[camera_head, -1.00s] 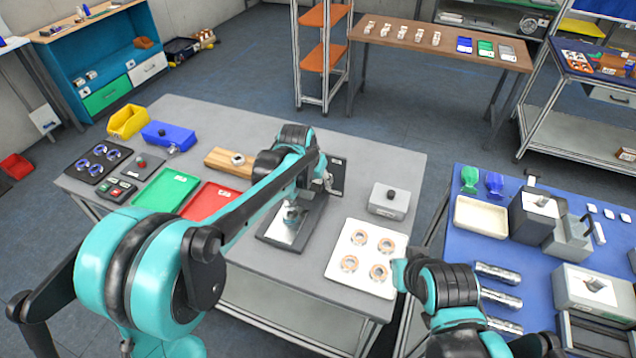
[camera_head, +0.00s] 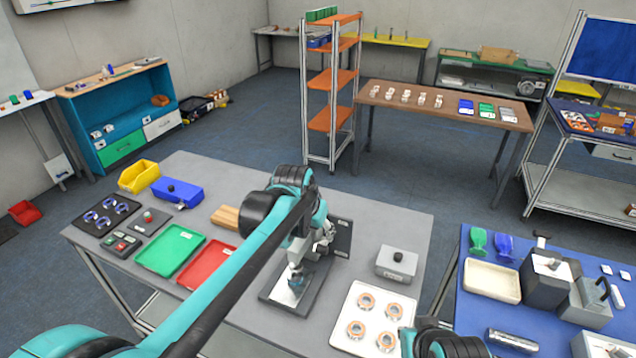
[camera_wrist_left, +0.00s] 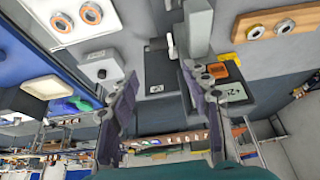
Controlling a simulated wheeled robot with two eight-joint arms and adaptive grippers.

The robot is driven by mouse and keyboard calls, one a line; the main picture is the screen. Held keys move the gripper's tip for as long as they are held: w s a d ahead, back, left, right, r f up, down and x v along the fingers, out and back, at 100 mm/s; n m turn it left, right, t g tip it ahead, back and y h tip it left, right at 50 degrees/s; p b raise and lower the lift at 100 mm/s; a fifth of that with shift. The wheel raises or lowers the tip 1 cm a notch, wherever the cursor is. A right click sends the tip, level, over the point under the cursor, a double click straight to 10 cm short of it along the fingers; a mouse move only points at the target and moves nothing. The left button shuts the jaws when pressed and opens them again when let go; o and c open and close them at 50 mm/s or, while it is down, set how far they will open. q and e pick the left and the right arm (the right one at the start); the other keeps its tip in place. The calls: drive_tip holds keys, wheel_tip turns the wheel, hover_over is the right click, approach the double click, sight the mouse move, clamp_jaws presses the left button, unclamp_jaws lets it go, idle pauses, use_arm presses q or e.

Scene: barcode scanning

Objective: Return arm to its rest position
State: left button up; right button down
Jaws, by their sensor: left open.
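My left arm comes in from the lower left in the head view. Its gripper (camera_head: 312,262) hangs over the dark stand with a metal plate (camera_head: 291,290) on the grey table (camera_head: 235,262). In the left wrist view the two fingers of my left gripper (camera_wrist_left: 160,92) are spread wide with nothing between them. The arm hides part of the stand and the wooden block (camera_head: 226,216). My right arm (camera_head: 445,343) shows only in part at the bottom edge; its gripper is out of sight.
Around the arm stand a green tray (camera_head: 170,250), a red tray (camera_head: 207,264), a blue box (camera_head: 178,191), a white plate with copper-coloured rings (camera_head: 373,318) and a grey box with a black knob (camera_head: 397,264). A blue table (camera_head: 462,300) stands to the right.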

use_arm(q)
drive_tip(key=s+a+f+n+t+b, duration=0.1)
drive_tip(key=s+a+f, duration=0.3)
drive_tip(key=s, duration=0.4)
drive_tip(key=s+a+f+n+y+b, duration=0.1)
drive_tip(key=s+a+f+n+b, duration=0.1)
drive_tip(key=s+a+f+b, duration=0.2)
drive_tip(key=s+a+f+n+t+y+b, duration=0.1)
drive_tip(key=s+a+f+b, duration=0.2)
drive_tip(key=s+a, duration=0.6)
drive_tip(key=s+f, duration=0.2)
drive_tip(key=s, duration=0.1)
drive_tip(key=shift+s+n+t, duration=0.3)
drive_tip(key=shift+s, duration=0.1)
